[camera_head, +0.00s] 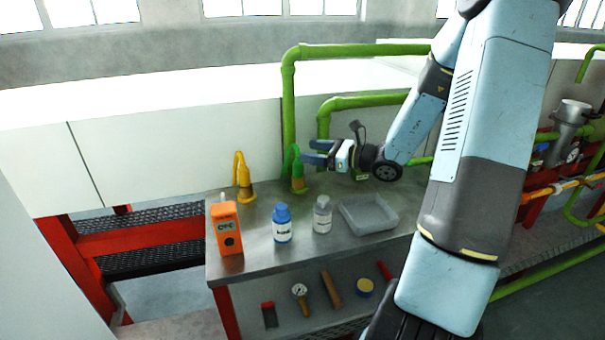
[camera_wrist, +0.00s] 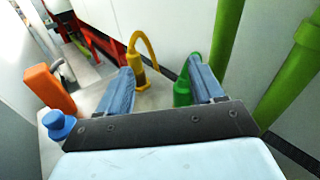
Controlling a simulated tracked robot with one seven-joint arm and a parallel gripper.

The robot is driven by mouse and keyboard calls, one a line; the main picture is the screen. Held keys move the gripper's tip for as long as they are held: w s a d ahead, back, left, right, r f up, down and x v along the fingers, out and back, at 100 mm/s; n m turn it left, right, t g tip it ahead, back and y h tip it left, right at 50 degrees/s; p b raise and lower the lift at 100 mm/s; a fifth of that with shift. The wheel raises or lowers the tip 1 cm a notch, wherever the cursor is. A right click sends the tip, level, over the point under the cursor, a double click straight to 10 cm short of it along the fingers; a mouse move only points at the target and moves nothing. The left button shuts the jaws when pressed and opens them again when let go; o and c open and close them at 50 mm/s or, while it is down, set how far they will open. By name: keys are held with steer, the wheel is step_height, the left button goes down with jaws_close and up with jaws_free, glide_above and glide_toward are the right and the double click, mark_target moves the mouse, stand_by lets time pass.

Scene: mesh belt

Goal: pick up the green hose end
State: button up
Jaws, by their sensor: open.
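The green hose end (camera_head: 298,174) stands upright on the metal bench, its thin green hose arching up and over from its top. My gripper (camera_head: 311,153) is just right of it in the head view, fingers level and pointing left toward it. In the wrist view the open fingers (camera_wrist: 162,72) are apart and hold nothing. The green hose end (camera_wrist: 183,94) shows there just inside the right finger, which hides part of it. I cannot tell whether they touch. A similar yellow hose end (camera_head: 246,184) stands to its left, and in the wrist view (camera_wrist: 139,76) appears beyond the fingertips.
The metal bench (camera_head: 262,256) also holds an orange meter (camera_head: 226,230), a blue bottle (camera_head: 282,225), a grey-white bottle (camera_head: 322,216) and a grey tray (camera_head: 369,214). Green pipes (camera_head: 289,105) rise behind the green hose end. Several tools lie on a lower shelf.

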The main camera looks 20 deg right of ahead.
steer(key=w+d+f+m+t, duration=0.1)
steer(key=d+m+t, duration=0.1)
steer(key=d, duration=0.1)
glide_toward(299, 168)
steer(key=w, duration=0.1)
steer(key=w+a, duration=0.1)
steer(key=w, duration=0.1)
steer(key=shift+w+a+f+h, duration=0.15)
steer(key=shift+a+f+h, duration=0.05)
steer(key=shift+a+h, duration=0.1)
steer(key=shift+x, duration=3.75)
steer(key=shift+f, duration=0.1)
steer(key=shift+c, duration=0.4)
steer(key=c, duration=1.2)
steer(key=shift+o, duration=0.2)
